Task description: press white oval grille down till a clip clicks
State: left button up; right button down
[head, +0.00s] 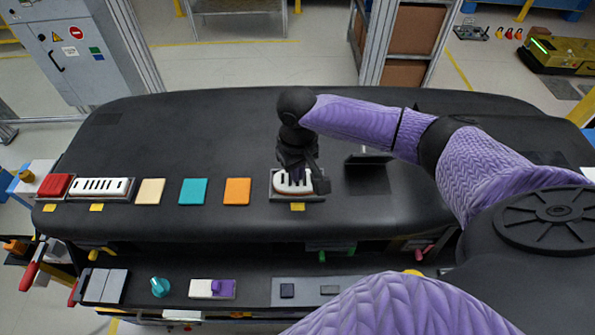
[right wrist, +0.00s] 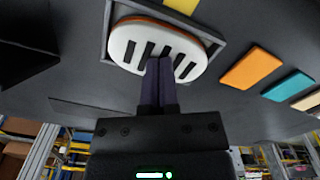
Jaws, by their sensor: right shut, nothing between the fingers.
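The white oval grille (head: 283,188) sits in a grey square frame (head: 318,197) on the dark dashboard. In the right wrist view the grille (right wrist: 190,45) has several black slots and an orange-brown layer showing along its edge. My right gripper (head: 296,172) is over the grille, with its fingers pointing down. The right wrist view shows the fingers (right wrist: 158,75) shut together, empty, with their tips at the slotted face. Whether they touch it or press on it I cannot tell. My left gripper is not in view.
Orange (head: 237,191), teal (head: 193,191) and cream (head: 150,191) tiles lie left of the frame. A long white slotted grille (head: 101,187) and a red block (head: 55,186) are at the far left. A dark raised screen (head: 369,159) stands to the right.

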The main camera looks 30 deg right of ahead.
jog(key=shift+f+p, duration=0.25)
jog(key=shift+p, duration=0.55)
dwell(1.9)
notch_tip(320, 180, up, 8)
jog(key=p, duration=0.9)
